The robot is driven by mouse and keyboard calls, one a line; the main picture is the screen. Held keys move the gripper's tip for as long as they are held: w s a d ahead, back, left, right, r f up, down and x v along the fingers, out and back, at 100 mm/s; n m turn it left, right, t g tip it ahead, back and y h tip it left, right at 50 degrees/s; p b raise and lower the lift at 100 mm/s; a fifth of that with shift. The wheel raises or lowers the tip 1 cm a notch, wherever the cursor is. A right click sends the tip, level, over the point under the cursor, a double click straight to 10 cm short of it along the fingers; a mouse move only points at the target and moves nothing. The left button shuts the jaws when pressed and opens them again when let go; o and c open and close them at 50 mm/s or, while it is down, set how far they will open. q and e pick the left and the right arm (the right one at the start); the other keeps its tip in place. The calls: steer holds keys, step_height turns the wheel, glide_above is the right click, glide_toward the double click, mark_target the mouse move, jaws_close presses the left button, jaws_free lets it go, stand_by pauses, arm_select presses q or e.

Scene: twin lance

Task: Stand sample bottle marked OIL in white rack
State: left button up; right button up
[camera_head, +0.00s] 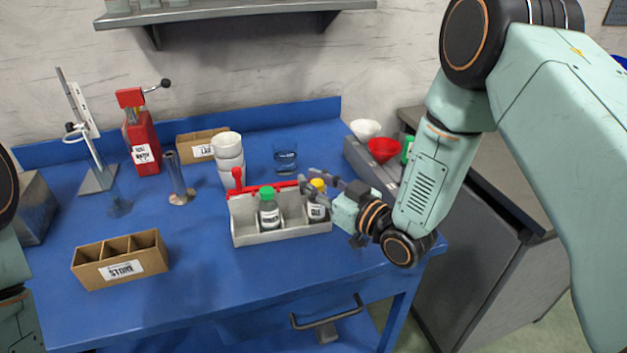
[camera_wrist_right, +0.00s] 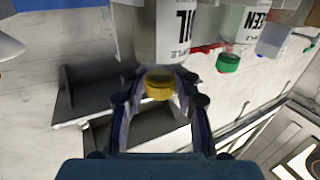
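The white rack (camera_head: 283,236) stands on the blue table. A dark bottle with a yellow cap (camera_head: 318,184) shows at its right compartment. In the right wrist view this bottle (camera_wrist_right: 155,35) appears upside down, with "IL" readable on its label. My right gripper (camera_head: 323,190) reaches in from the right at cap height. Its fingers (camera_wrist_right: 160,84) stand either side of the yellow cap, with small gaps showing. A green-capped bottle (camera_head: 269,212) stands in the rack's middle; its label ends in "EEN" in the right wrist view (camera_wrist_right: 240,30). My left gripper is out of view.
A cardboard STORE box (camera_head: 122,268) with compartments stands at front left. Red and white funnels (camera_head: 383,149) are at right. The front middle table is clear.

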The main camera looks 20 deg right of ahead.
steer(key=o, duration=0.4)
steer(key=shift+w+f, duration=0.1)
steer(key=shift+c, duration=0.2)
steer(key=v, duration=1.2)
stand_by(0.6)
